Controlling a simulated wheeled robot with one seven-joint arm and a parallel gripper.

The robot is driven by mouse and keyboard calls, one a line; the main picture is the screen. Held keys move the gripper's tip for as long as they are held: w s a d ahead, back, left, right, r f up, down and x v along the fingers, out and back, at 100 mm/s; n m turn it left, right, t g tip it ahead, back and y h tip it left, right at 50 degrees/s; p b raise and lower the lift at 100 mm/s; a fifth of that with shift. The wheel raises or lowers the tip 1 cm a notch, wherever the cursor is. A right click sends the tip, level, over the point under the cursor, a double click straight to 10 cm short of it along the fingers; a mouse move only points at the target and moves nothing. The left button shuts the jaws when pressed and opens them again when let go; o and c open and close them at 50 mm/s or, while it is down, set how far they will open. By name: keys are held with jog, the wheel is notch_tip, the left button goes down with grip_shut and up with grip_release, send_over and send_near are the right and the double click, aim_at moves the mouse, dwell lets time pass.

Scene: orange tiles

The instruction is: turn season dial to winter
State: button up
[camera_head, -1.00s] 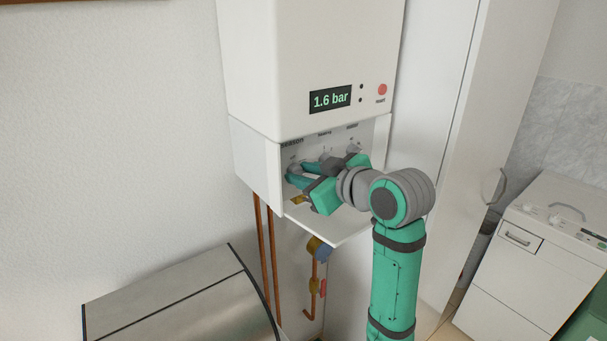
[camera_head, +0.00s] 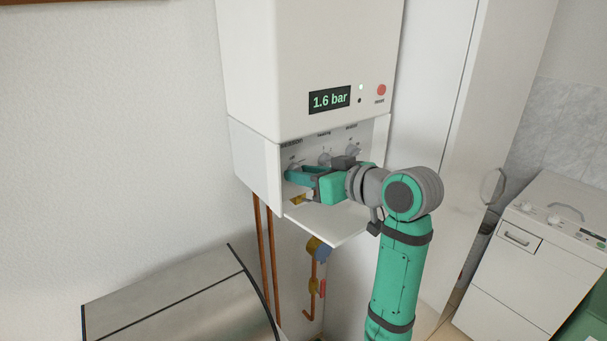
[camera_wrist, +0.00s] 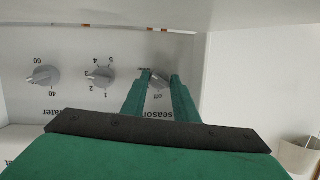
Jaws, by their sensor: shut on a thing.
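The season dial (camera_wrist: 158,82) is a small grey knob on the white panel inside the boiler's open lower compartment. In the wrist view, which shows the panel upside down, the "season" label and the word "off" are readable beside it. My green gripper (camera_wrist: 160,78) is shut on this dial, one finger on each side. In the head view my gripper (camera_head: 288,172) reaches in from the right to the leftmost dial, which its fingers mostly hide. The dial's exact setting cannot be read.
Two other grey dials, heating (camera_wrist: 100,77) and water (camera_wrist: 45,76), sit beside it. The boiler (camera_head: 300,55) shows 1.6 bar, with a red reset button (camera_head: 381,90). The lowered flap (camera_head: 328,224) lies below my gripper. Copper pipes (camera_head: 264,250) hang beneath.

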jog(key=shift+d, duration=0.15)
jog(key=o, duration=0.7)
jog(key=shift+w, duration=0.15)
jog(key=shift+o, duration=0.2)
jog(key=shift+a, duration=0.25)
jog(key=shift+s+d, duration=0.2)
jog(key=shift+s+d+r, duration=0.1)
jog(key=shift+s+d, duration=0.1)
jog(key=shift+s, duration=0.05)
jog(key=v, duration=0.9)
jog(key=shift+s+d+r, duration=0.2)
jog(key=shift+s, duration=0.15)
